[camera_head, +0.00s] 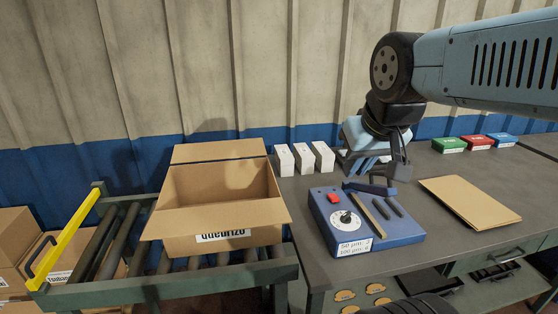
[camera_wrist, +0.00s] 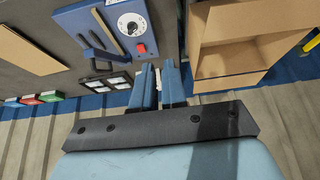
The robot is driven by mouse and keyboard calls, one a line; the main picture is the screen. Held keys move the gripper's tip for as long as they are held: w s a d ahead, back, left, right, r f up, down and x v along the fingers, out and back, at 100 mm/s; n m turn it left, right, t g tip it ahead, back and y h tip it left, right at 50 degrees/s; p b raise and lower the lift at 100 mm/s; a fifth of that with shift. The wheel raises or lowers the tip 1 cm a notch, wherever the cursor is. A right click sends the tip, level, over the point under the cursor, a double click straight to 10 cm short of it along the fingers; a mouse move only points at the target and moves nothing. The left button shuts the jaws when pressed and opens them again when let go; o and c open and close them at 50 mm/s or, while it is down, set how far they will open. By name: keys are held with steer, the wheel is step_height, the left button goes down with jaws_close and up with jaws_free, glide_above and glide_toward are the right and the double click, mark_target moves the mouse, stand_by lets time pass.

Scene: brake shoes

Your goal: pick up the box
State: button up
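The task does not say which box, and several boxes are in view. A large open cardboard box (camera_head: 225,215) stands on the roller conveyor at left; it also shows at right in the wrist view (camera_wrist: 228,68). Three small white boxes (camera_head: 303,158) stand in a row on the bench, just right of it. Green (camera_head: 449,145), red (camera_head: 476,142) and blue (camera_head: 502,140) boxes lie at the back right. My gripper (camera_head: 368,168) is right of the white boxes, over the rear of the bench.
A blue device (camera_head: 338,238) with a dial and red button sits at the bench front. A brown folder (camera_head: 468,202) lies right of it. The roller conveyor (camera_head: 110,240) has a yellow rail (camera_head: 70,240). More cardboard boxes (camera_head: 20,235) are at far left. A wall stands close behind.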

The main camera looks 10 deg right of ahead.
steer(key=o, duration=1.1)
steer(key=shift+g+y, duration=0.4)
steer(key=w+r, duration=0.1)
steer(key=w, duration=0.4)
steer(key=w+r, duration=0.2)
steer(key=w, duration=0.3)
steer(key=w+r, duration=0.1)
steer(key=w, duration=0.4)
steer(key=shift+w+d+r, duration=0.1)
steer(key=shift+d+r, duration=0.1)
steer(key=shift+d, duration=0.05)
steer(key=shift+c, duration=0.2)
steer(key=o, duration=0.4)
steer(key=shift+m+g, duration=0.3)
steer(key=w, duration=0.5)
steer(key=w+f, duration=0.1)
steer(key=w, duration=0.4)
steer(key=w+d, duration=0.1)
steer(key=w, duration=0.4)
steer(key=shift+w+f, duration=0.35)
steer(key=shift+o, duration=0.2)
steer(key=g, duration=0.1)
glide_above(284, 151)
steer(key=s, duration=0.3)
step_height(284, 151, down, 20)
steer(key=shift+h, duration=0.4)
steer(key=x, duration=1.2)
steer(key=shift+f, duration=0.35)
